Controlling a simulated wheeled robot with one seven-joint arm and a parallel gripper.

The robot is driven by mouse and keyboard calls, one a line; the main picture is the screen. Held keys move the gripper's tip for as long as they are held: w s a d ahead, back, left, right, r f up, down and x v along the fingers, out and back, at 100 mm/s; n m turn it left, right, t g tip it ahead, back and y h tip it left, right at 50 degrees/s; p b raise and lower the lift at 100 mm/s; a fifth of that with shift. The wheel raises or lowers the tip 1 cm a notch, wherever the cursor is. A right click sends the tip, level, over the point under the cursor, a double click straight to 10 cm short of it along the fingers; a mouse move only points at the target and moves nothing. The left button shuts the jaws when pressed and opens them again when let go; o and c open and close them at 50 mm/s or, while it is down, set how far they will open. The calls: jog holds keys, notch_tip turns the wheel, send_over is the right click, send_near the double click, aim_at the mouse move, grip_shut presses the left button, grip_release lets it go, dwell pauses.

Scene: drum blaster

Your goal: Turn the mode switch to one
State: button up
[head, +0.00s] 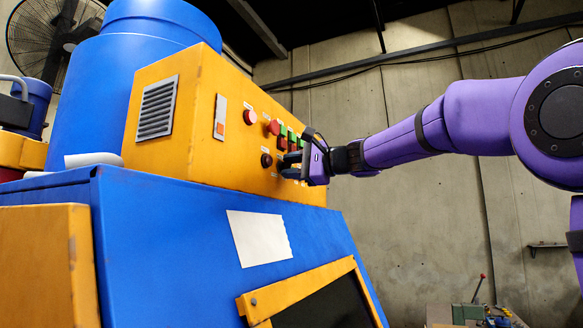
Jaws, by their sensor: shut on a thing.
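A yellow control box (190,130) sits on top of the blue machine. Its front face carries several buttons and a dark round knob (266,160). My gripper (288,165) is at the panel, just right of that knob, with its fingers against the panel's lower row. It is shut on a small control there, which the fingers largely hide. I cannot read the labels, so I cannot tell which control is the mode switch or which way it points.
A red button (273,127) and green buttons (283,131) lie just above my gripper. A white sheet (259,237) is on the blue sloped front (180,225). A yellow-framed dark panel (255,300) is lower down. The space right of the machine is open before a concrete wall.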

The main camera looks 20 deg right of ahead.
jog(key=n, duration=1)
jog(key=shift+f, duration=0.1)
jog(key=shift+n, duration=0.4)
jog(key=o, duration=0.9)
jog(key=v, duration=1)
jog(key=shift+s+d, duration=0.25)
